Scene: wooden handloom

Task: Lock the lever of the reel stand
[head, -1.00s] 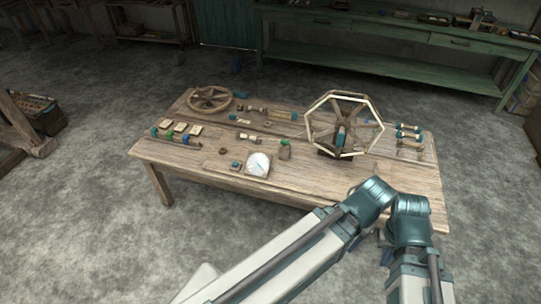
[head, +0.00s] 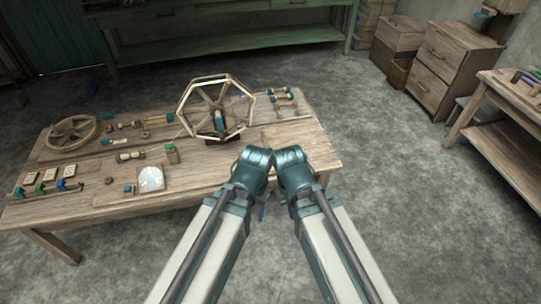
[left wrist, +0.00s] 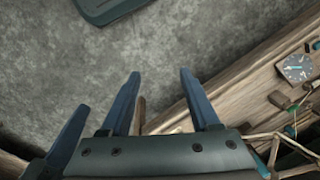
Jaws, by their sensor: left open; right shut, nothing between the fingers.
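The reel stand (head: 214,138) is on the wooden table, carrying a large octagonal reel (head: 240,125) with a pale rim. A teal part (head: 219,120) shows low in front of the reel; I cannot tell whether it is the lever or how it is set. Part of the reel's rim (left wrist: 290,138) shows at the lower right of the left wrist view. My left gripper (left wrist: 158,85) is open and empty, over the floor beside the table edge. My right gripper (head: 291,210) is shut and empty, mostly hidden under its wrist, near the table's front right corner.
A green bench (head: 230,40) stands behind. Drawers (head: 445,65) and a side table (head: 505,125) are at right. Floor between is clear.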

